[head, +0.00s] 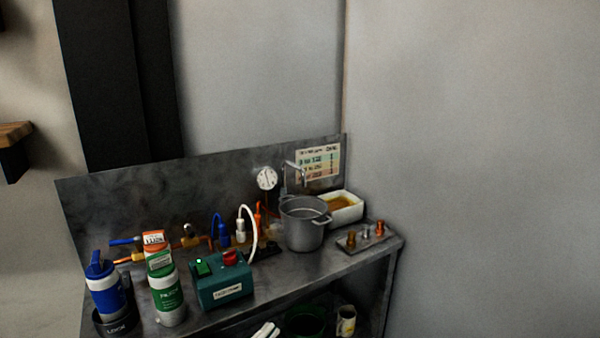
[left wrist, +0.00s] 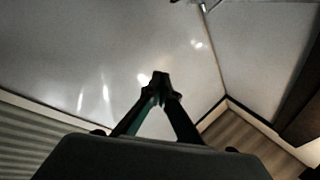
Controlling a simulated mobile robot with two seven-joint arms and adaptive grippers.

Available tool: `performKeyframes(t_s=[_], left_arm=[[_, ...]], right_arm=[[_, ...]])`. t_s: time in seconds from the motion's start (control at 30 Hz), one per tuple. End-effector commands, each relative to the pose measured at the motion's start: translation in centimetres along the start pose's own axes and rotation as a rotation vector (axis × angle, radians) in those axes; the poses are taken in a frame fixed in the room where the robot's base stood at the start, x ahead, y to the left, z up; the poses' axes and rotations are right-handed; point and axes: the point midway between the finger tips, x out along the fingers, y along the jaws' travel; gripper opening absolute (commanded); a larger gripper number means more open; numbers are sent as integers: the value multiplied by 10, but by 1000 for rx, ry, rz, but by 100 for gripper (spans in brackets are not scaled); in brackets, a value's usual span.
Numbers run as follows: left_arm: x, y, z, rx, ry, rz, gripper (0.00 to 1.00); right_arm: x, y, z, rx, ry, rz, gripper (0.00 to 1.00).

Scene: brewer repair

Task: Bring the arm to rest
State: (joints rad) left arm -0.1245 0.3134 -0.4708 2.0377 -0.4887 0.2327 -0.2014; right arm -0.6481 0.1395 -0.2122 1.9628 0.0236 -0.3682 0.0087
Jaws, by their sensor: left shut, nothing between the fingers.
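My left gripper (left wrist: 158,82) shows in the left wrist view, with its dark fingers meeting at the tips. It is shut and empty. Its fingertips are in front of a plain pale surface with bright glints, and nothing is seen touching them. I cannot make out either arm clearly in the head view. My right gripper is in neither view.
A metal bench (head: 345,258) holds a blue-and-white bottle (head: 107,292), a green-and-white bottle (head: 168,298), a teal box (head: 225,290), a steel pot (head: 303,228), a white tray (head: 357,211) and a gauge (head: 267,178). A green tub (head: 305,322) and mug (head: 346,322) are below.

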Motion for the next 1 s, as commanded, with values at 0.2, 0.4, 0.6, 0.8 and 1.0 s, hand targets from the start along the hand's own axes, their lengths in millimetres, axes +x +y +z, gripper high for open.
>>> performKeyframes(t_s=[0.2,0.4,0.6,0.8,1.0], left_arm=[[-94,57,108,-291,-444,-2,0],[-200,117,164,-506,-787,8,0],[-278,159,179,-641,-1002,17,0],[-302,172,181,-683,-1068,20,0],[-302,172,181,-682,-1067,20,0]], right_arm=[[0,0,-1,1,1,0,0],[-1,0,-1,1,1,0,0],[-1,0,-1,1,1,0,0],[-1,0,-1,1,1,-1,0],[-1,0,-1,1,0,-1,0]])
